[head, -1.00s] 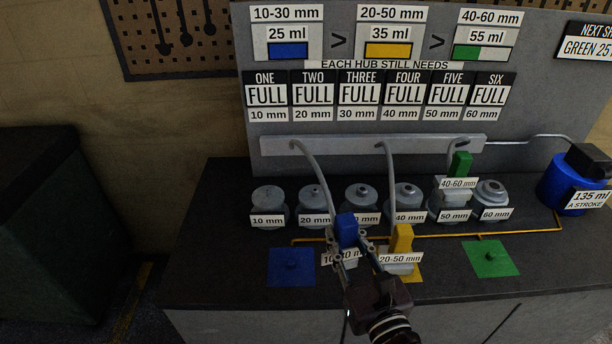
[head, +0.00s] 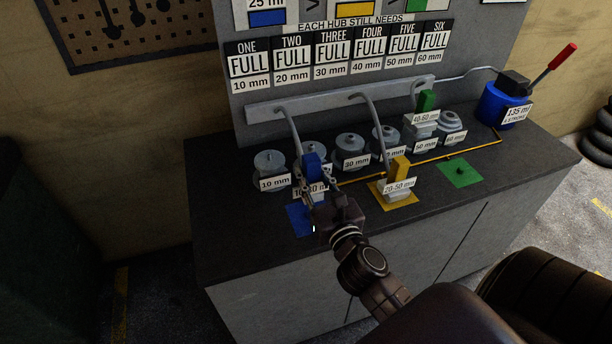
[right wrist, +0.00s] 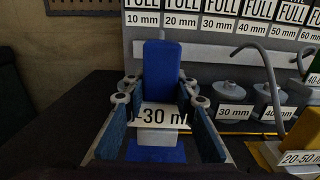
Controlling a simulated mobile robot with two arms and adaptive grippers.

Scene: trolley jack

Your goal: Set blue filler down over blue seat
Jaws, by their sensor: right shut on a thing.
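The blue filler (head: 312,166), with its white 10-30 mm label, is upright between the fingers of my right gripper (head: 311,186). The right wrist view shows the filler (right wrist: 161,68) held between both finger pads. The blue seat (head: 299,221) is a flat blue square on the bench top. In the head view it lies just below and left of the filler, partly covered by the gripper. In the right wrist view the seat (right wrist: 156,153) shows below the filler's pale base; I cannot tell whether they touch. My left gripper is not in view.
The yellow filler (head: 400,172) stands on its yellow seat (head: 408,202) to the right. The green seat (head: 462,175) is empty; the green filler (head: 426,101) sits on the five hub. Grey hubs (head: 270,168) line the back, with hoses above. A blue pump (head: 500,105) stands far right.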

